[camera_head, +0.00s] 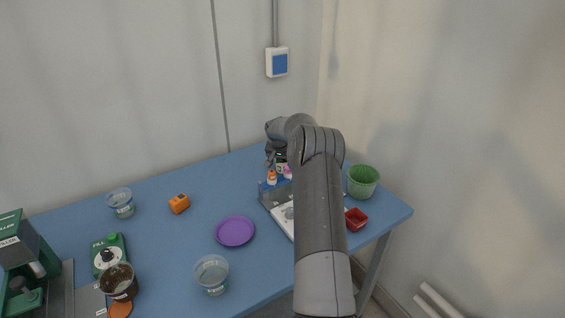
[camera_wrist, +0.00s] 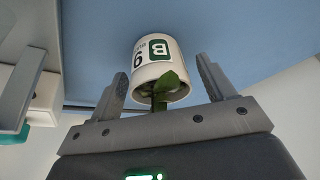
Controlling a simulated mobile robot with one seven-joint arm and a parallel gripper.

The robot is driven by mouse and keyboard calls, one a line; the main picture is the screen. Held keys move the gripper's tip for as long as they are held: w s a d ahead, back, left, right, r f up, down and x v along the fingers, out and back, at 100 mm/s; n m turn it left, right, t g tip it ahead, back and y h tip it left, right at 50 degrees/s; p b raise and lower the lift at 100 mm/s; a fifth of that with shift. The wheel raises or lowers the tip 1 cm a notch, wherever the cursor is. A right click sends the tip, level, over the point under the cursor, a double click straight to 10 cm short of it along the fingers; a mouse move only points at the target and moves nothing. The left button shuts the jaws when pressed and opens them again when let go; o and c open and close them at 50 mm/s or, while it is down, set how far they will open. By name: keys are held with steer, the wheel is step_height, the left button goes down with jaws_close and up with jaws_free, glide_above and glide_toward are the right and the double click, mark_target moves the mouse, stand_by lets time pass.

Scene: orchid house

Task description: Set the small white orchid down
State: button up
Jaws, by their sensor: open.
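A small white pot (camera_wrist: 155,62) with a dark green letter label and a number shows in the wrist view, with a green leaf and stem (camera_wrist: 168,85) on the side towards me. My gripper (camera_wrist: 162,82) is open, with one finger on each side of the plant and pot; gaps show beside the pot. The blue table top lies behind the pot. In the head view my gripper (camera_head: 270,156) is at the back right of the table, with the small white pot (camera_head: 281,169) beside it. No bloom is visible; my arm hides part of this area.
A grey rack (camera_head: 266,196) with orange-capped (camera_head: 272,177) and pink-capped (camera_head: 288,172) bottles stands close by.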

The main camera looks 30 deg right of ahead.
steer(key=v, duration=1.2)
steer(key=s+a+r+n+t, duration=0.1)
steer(key=s+a+r+n, duration=0.1)
steer(key=s+a+r, duration=0.7)
steer(key=s+a+r+n, duration=0.2)
steer(key=s+a+r, duration=0.55)
steer(key=a, duration=0.45)
steer(key=s+a+n+y, duration=0.1)
steer(key=s+a, duration=0.3)
steer(key=s, duration=0.5)
steer(key=s+a+f+n+t+y, duration=0.1)
steer(key=s+a, duration=0.3)
steer(key=s, duration=0.6)
steer(key=s+a+f+n+y, duration=0.1)
steer(key=s+a+n, duration=0.2)
steer(key=s, duration=0.6)
steer(key=shift+s+a, duration=0.15)
steer(key=shift+a, duration=0.7)
